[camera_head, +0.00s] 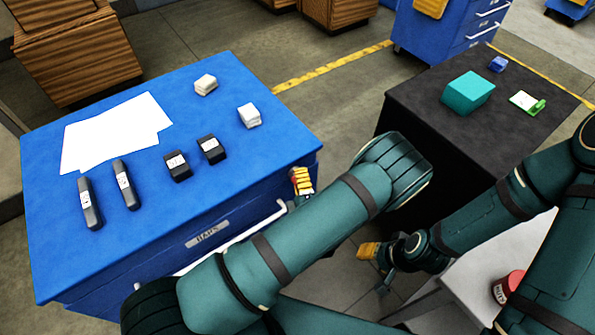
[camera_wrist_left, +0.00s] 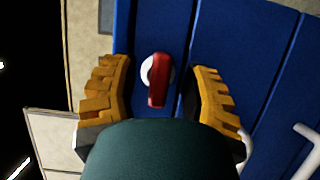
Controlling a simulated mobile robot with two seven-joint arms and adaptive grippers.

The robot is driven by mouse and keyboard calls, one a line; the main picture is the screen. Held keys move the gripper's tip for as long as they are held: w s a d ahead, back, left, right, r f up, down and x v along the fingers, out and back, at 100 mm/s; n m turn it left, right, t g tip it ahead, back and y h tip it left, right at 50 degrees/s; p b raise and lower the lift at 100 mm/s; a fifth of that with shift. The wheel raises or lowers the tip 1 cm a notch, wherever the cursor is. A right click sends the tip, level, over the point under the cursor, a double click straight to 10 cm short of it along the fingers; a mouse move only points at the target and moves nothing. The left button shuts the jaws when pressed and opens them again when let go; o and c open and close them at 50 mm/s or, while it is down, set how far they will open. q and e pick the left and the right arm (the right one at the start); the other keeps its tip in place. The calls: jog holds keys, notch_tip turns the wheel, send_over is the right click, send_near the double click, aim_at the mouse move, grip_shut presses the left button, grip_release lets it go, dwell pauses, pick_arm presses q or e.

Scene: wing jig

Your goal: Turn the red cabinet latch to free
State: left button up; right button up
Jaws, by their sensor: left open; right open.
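In the left wrist view the red latch (camera_wrist_left: 158,82) sits on a round white base on the blue cabinet face (camera_wrist_left: 240,80). Its handle runs nearly along the picture's vertical, with the base at its upper end. My left gripper (camera_wrist_left: 160,80) is open, one yellow finger on each side of the latch, with visible gaps to both. In the head view my left gripper (camera_head: 302,182) is at the right front edge of the blue cabinet (camera_head: 235,170); the latch is hidden there. My right gripper (camera_head: 368,251) is lower right, away from the cabinet and empty.
White sheets (camera_head: 115,130), several dark blocks (camera_head: 177,166) and two pale blocks (camera_head: 249,115) lie on the cabinet top. A white handle (camera_head: 245,232) crosses its front. A black table (camera_head: 430,100) with a teal box (camera_head: 467,93) stands at right. A red can (camera_head: 507,286) is at lower right.

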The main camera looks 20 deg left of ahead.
pick_arm(q)
jog(key=shift+w+a, duration=0.1)
jog(key=shift+w, duration=0.1)
jog(key=shift+s+r, duration=0.1)
grip_shut()
